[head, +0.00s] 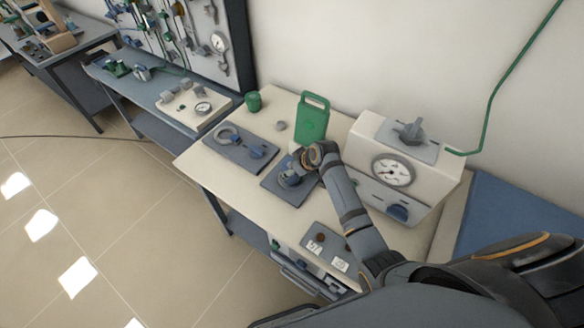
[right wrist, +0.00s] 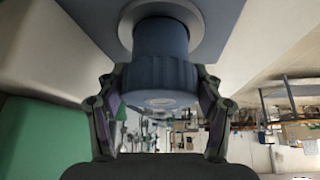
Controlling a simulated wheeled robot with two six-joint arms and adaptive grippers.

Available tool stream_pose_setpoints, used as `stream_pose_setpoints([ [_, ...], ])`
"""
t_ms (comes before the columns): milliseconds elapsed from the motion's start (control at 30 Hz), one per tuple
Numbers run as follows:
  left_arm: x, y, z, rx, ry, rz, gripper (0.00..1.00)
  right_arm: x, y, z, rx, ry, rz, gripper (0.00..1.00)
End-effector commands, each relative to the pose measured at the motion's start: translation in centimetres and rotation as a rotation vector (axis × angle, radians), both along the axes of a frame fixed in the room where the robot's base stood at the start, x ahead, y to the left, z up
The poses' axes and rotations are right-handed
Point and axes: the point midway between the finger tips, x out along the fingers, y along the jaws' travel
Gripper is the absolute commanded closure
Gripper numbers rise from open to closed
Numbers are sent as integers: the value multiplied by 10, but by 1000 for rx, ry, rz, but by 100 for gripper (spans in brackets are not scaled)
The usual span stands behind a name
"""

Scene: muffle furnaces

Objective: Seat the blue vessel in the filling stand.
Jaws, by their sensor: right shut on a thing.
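The blue vessel (right wrist: 165,75) has a ribbed cap and stands between the two fingers of my right gripper (right wrist: 160,98), which is shut on it. In the right wrist view its far end meets a grey ring (right wrist: 203,22) on a blue-grey plate (right wrist: 228,12); I cannot tell how deep it sits. In the head view my right gripper (head: 301,166) is low over the dark plate (head: 290,195) at the table's middle, partly hiding the vessel (head: 289,179). I cannot tell for certain whether this plate is the filling stand. My left gripper is not in view.
Left of it, another dark plate (head: 235,152) bears a grey ring (head: 227,134) and a small blue part (head: 258,151). A green canister (head: 312,118) and green cup (head: 254,101) stand behind. A white unit with a gauge (head: 393,171) stands right. A labelled plate (head: 326,246) lies in front.

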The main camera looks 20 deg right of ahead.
Motion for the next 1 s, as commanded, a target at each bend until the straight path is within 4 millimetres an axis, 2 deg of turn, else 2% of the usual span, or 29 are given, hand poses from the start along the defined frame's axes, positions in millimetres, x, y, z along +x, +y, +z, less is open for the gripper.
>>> stream_pose_setpoints([
  [167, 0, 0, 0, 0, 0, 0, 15, 1, 0, 2, 1, -5, 0, 85],
  [200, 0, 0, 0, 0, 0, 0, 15, 1, 0, 2, 1, -5, 0, 29],
  [367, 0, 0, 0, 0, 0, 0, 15, 1, 0, 2, 1, -4, -1, 7],
  [767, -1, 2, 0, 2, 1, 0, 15, -2, -1, 2, -1, 2, 0, 6],
  [867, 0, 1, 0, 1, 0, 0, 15, -8, -5, 14, -2, -1, 0, 6],
  [1000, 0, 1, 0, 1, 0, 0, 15, -25, -14, 43, -3, -4, 1, 6],
])
